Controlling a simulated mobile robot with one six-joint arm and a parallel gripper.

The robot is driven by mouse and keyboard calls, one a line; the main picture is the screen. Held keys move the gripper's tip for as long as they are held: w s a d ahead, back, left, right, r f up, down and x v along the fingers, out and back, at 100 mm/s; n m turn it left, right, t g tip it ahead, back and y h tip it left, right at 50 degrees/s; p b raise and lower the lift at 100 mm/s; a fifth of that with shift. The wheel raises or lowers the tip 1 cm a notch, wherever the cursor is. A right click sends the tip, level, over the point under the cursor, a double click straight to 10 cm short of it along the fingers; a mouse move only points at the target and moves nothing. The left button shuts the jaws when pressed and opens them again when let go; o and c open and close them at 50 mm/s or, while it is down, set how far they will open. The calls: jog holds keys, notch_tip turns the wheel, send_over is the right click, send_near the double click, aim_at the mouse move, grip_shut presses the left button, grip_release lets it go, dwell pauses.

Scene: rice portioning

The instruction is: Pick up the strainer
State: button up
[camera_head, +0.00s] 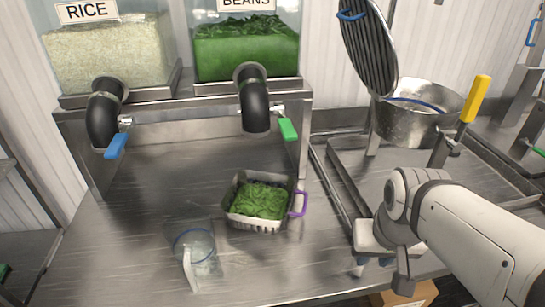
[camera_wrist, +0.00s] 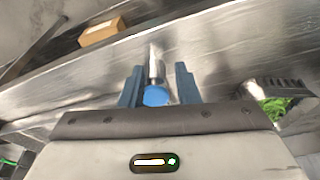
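A metal basket-like container (camera_head: 258,223) with slotted sides and a purple handle (camera_head: 298,204) holds green beans in the middle of the steel table. It looks like the strainer, though I cannot be sure. It shows partly at the right edge of the wrist view (camera_wrist: 276,86), beside the gripper body. My gripper (camera_head: 373,267) is at the table's front edge, right of the basket and apart from it. In the wrist view its blue fingers (camera_wrist: 158,85) are spread. A metal rod with a round blue end (camera_wrist: 156,96) shows between them, with visible gaps on both sides.
A clear vessel (camera_head: 194,247) with a blue rim stands front left. Rice (camera_head: 105,52) and bean (camera_head: 247,48) dispensers with black spouts stand behind. A metal pot (camera_head: 412,115) and a yellow-handled lever (camera_head: 475,98) are back right. A cardboard box (camera_head: 407,295) lies below the table.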

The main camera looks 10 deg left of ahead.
jog(key=w+a+r+m+g+y+p, duration=0.1)
jog(key=w+a+p, duration=0.3)
jog(key=w+a, duration=0.45)
jog(key=w+a+g+y+p, duration=0.1)
jog(key=w+a+p, duration=0.4)
jog(key=w, duration=0.6)
jog(key=a+f, duration=0.1)
jog(key=f, duration=0.4)
jog(key=a+f, duration=0.1)
jog(key=f, duration=0.1)
jog(key=shift+s+a+f, duration=0.15)
jog(key=shift+a+f, duration=0.05)
jog(key=shift+a, duration=0.15)
jog(key=shift+c, duration=0.4)
grip_shut()
jog(key=shift+r, duration=0.1)
